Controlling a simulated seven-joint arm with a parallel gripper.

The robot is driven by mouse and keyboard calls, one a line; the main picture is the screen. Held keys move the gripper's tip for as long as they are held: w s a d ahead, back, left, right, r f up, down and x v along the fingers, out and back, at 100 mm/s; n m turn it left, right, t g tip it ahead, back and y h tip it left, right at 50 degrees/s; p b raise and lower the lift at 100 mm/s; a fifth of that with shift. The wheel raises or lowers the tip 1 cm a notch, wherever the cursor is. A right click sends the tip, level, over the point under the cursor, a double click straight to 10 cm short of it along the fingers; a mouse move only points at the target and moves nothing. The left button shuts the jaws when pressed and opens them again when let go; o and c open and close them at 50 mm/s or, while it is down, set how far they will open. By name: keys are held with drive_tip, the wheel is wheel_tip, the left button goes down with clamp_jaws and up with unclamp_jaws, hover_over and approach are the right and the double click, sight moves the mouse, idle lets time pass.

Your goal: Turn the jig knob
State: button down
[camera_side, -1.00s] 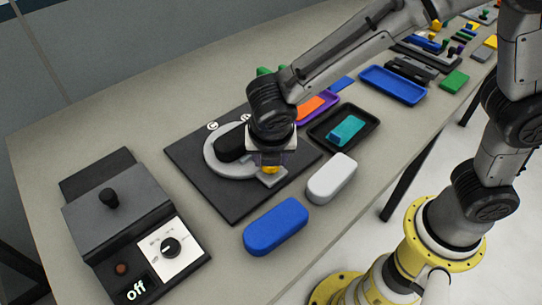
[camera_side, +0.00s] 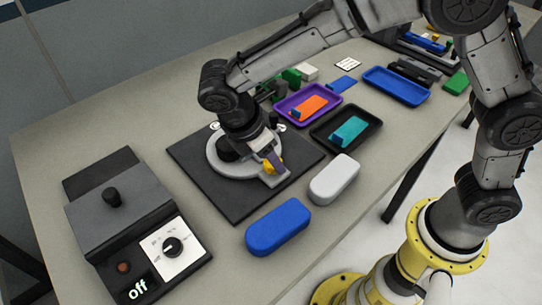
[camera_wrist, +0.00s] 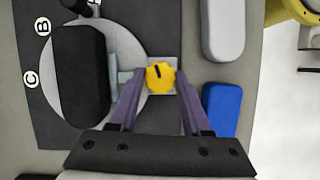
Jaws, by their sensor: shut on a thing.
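The jig knob (camera_wrist: 160,77) is yellow and lobed, with a dark mark on top, on a small light-grey block. The block stands at the edge of the jig's round grey plate (camera_wrist: 133,102), which carries a black rounded block (camera_wrist: 80,76). My gripper (camera_wrist: 160,80) has its purple fingers on both sides of the knob, shut on it. In the side view the knob (camera_side: 268,167) shows partly behind my gripper (camera_side: 272,162), which leans over the jig and hides part of the plate.
The jig lies on a black board (camera_side: 235,207) with letter marks. A blue rounded block (camera_side: 277,227) and a light-grey one (camera_side: 334,180) lie near it. A dark box (camera_side: 125,215) with a dial and an "off" display stands left. Purple (camera_side: 287,112) and black trays (camera_side: 367,119) lie behind.

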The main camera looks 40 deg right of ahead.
drive_tip(key=m+g, duration=0.1)
drive_tip(key=m, duration=0.3)
drive_tip(key=shift+w+m+g+y, duration=0.15)
drive_tip(key=shift+m+g+y, duration=0.15)
drive_tip(key=shift+g+y, duration=0.1)
drive_tip(key=shift+d+m+g+y, duration=0.1)
drive_tip(key=shift+m+g+y, duration=0.35)
drive_tip(key=shift+m, duration=1.35)
drive_tip(key=shift+c, duration=1.8)
unclamp_jaws()
drive_tip(key=shift+w+r, duration=0.1)
drive_tip(key=shift+r, duration=0.05)
drive_tip(key=v, duration=1.3)
drive_tip(key=shift+w+r, duration=0.2)
drive_tip(key=shift+r, duration=0.05)
